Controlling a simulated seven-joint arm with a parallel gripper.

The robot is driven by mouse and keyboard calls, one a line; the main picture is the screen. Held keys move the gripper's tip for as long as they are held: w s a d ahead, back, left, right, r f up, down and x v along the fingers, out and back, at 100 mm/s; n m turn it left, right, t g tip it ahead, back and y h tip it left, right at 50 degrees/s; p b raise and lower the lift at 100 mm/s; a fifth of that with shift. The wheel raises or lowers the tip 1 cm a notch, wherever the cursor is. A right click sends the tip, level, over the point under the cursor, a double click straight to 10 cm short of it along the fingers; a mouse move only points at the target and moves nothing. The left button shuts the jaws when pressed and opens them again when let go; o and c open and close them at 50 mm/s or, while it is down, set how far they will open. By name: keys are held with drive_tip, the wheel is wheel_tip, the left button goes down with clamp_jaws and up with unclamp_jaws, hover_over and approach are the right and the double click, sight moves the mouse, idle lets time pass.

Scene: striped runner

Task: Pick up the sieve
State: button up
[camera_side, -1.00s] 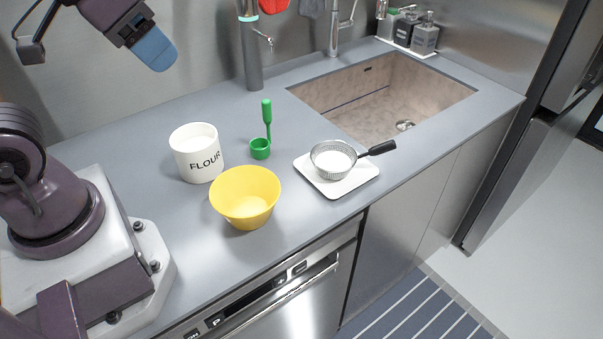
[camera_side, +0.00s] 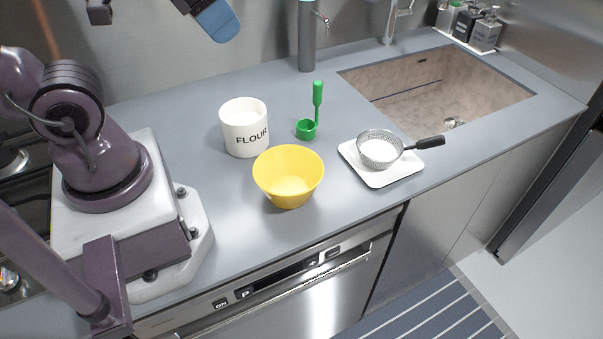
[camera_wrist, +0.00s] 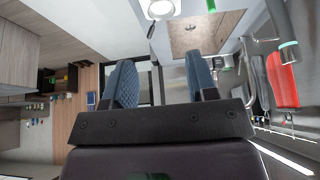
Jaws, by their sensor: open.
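The sieve (camera_side: 380,152) is a grey mesh bowl with a dark handle (camera_side: 430,142) pointing right and white stuff inside. It rests on a white square tray (camera_side: 392,176) on the counter. Its bowl (camera_wrist: 158,8) appears to show at the top edge of the wrist view, partly cut off. My gripper (camera_wrist: 164,84) is open and empty, its two blue padded fingers well apart.
A yellow bowl (camera_side: 288,178), a white FLOUR pot (camera_side: 243,128) and a green scoop with upright handle (camera_side: 307,128) stand left of the tray. The sink (camera_side: 440,85) lies behind it, with taps at the back. The counter's front edge is close to the tray.

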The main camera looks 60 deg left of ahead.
drive_tip(key=m+t+y, duration=0.4)
drive_tip(key=t+y, duration=0.2)
drive_tip(key=y, duration=0.5)
approach(431, 145)
drive_tip(key=x, duration=1.1)
clamp_jaws()
